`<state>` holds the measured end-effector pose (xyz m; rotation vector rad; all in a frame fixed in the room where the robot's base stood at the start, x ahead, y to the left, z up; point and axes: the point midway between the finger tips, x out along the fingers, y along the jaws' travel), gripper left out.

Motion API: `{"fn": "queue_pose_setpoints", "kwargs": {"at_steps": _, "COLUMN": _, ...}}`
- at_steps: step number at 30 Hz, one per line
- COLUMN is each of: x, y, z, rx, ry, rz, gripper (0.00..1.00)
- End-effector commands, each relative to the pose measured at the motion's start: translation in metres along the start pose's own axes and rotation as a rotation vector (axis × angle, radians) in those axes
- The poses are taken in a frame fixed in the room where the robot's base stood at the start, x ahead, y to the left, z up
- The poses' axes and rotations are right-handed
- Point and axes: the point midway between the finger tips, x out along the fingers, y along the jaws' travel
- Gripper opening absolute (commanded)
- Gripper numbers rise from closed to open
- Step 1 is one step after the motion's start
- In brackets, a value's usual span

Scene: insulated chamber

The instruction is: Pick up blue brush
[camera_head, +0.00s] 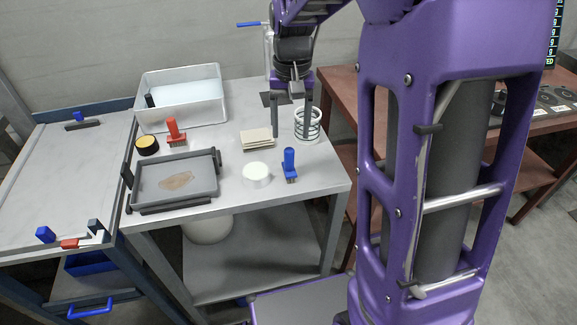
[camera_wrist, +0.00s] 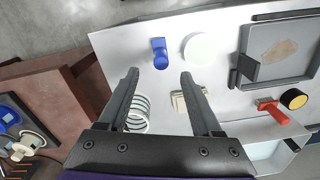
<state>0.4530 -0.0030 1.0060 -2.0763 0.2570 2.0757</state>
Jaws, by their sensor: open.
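The blue brush (camera_head: 289,163) stands upright with its bristles down near the front right of the light grey table (camera_head: 215,210). In the wrist view the blue brush (camera_wrist: 160,53) lies ahead of the fingertips, a little left of the middle between them. My gripper (camera_head: 291,118) is open and empty. It hangs above the back right of the table, over the area near the white ringed holder, behind the brush. In the wrist view both fingers of my gripper (camera_wrist: 158,74) show, spread apart with no object between the tips.
A white round disc (camera_head: 256,175) is just left of the brush. A beige block stack (camera_head: 257,139), the ringed holder (camera_head: 308,124), a red brush (camera_head: 176,133), a dark tray (camera_head: 174,180) and a white bin (camera_head: 181,97) stand around. A brown table (camera_head: 345,90) is at right.

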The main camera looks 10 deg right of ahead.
Motion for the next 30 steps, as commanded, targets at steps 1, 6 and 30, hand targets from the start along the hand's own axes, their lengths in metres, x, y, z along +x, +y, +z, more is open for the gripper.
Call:
{"fn": "queue_pose_setpoints", "kwargs": {"at_steps": 1, "x": 0.011, "y": 0.0, "z": 0.0, "rx": 0.0, "ry": -0.002, "rz": 0.001, "gripper": 0.66}}
{"fn": "queue_pose_setpoints", "kwargs": {"at_steps": 6, "x": 0.024, "y": 0.0, "z": 0.0, "rx": 0.0, "ry": 0.001, "rz": 0.0, "gripper": 0.66}}
{"fn": "queue_pose_setpoints", "kwargs": {"at_steps": 30, "x": 0.076, "y": -0.002, "z": -0.001, "rx": 0.001, "ry": 0.002, "rz": 0.0, "gripper": 0.5}}
